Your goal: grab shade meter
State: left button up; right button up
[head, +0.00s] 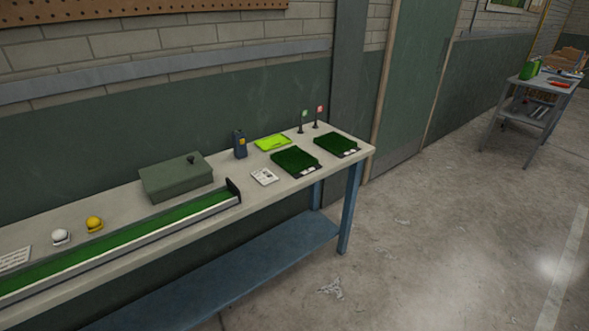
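A small dark blue-grey handheld device with a yellow patch, which looks like the shade meter (240,144), stands upright on the long workbench (222,214). It is near the back edge, between the green box and the bright green tray. Neither of my grippers shows in the head view.
A green box (175,182), a turf-lined channel (130,239), a white card (264,177), a bright green tray (272,143) and two turf samples (295,160) (337,144) share the bench. White (60,236) and yellow (94,223) balls sit left. The floor (440,230) at right is open.

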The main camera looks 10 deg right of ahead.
aim_at(241, 151)
jog(key=i+l+z, duration=0.1)
jog(key=i+z, duration=0.4)
jog(key=i, duration=0.55)
